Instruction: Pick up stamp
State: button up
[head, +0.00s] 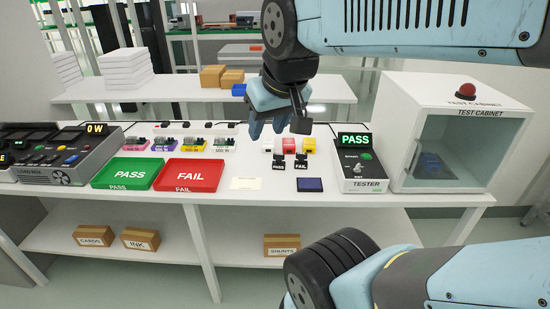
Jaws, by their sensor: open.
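Two small dark stamps stand upright side by side on the white bench (225,184). The left one is the PASS stamp (279,160); the right one is the FAIL stamp (301,161). A dark blue ink pad (309,185) lies just in front of the FAIL stamp. My gripper (266,131) points down above the bench, behind and a little left of the stamps. Its fingers are apart with nothing seen between them, and it touches neither stamp. Both stamps are in clear view.
Small white, red and yellow blocks (280,147) stand right behind the stamps. The tester (362,170) and glass-fronted test cabinet (455,130) stand to the right. A pale card (245,184), red FAIL tray (190,175) and green PASS tray (128,174) lie to the left.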

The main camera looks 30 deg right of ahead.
aim_at(279, 161)
jog(key=z, duration=0.1)
jog(key=k, duration=0.85)
jog(key=z, duration=0.3)
jog(key=i, duration=1)
jog(key=z, duration=0.05)
